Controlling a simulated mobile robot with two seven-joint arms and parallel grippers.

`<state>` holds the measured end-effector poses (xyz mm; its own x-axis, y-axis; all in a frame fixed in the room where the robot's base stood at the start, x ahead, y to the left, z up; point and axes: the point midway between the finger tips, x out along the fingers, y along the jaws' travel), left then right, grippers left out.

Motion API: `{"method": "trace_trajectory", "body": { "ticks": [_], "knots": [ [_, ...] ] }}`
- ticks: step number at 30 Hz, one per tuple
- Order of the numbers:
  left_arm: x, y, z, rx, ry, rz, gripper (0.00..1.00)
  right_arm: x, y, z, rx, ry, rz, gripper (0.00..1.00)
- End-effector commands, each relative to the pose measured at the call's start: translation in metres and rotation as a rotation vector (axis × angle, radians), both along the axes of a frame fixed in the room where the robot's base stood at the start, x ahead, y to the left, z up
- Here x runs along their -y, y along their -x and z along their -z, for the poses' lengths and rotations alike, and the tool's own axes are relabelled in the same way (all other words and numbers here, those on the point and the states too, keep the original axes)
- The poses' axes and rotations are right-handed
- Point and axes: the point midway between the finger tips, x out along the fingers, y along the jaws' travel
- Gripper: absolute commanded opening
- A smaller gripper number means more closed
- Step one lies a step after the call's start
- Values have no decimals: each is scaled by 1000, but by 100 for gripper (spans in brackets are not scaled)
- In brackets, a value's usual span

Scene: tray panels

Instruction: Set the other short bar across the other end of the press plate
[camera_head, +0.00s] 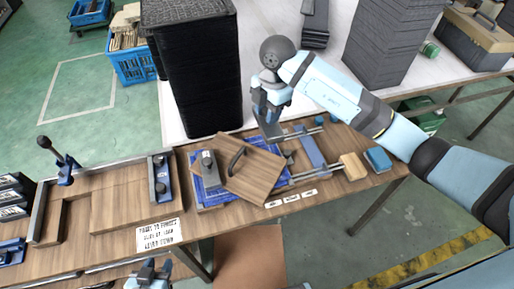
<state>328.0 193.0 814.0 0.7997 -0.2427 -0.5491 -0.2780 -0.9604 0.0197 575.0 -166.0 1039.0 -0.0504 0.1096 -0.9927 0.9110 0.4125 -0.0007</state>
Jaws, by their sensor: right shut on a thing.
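The press plate (262,177), a brown wooden panel with a dark curved handle, lies turned at an angle over a blue base (213,196). One short grey bar (208,160) with a dark knob lies across its left end. My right gripper (268,108) points down behind the plate's far edge. It is shut on the other short bar (269,131), a grey piece held beside the plate's far right corner. Whether that bar touches the plate is unclear. My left gripper (149,272) is low at the bottom edge, partly cut off, away from the plate.
A tall black stack (196,70) stands just behind the plate. A blue bar (312,152) on rails, a wooden block (353,166) and a blue block (377,159) lie to the right. A wooden frame (98,213) with clamps is at left.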

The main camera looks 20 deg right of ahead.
Motion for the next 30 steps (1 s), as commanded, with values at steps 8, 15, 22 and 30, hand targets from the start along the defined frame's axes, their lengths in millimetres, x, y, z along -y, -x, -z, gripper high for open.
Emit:
{"method": "trace_trajectory", "body": {
  "ticks": [8,15,22,30],
  "knots": [
    [0,0,-6,1,1,-1,40,0,1,72,-3,-1,-1,0],
    [0,0,-7,0,-1,-1,40,-1,0,104,2,-1,-2,0],
    [-1,0,-7,-1,-1,-2,40,0,1,125,-1,-1,-1,0],
    [-1,0,-8,-1,-1,-2,40,-1,0,149,2,-1,-2,0]
  ]
}}
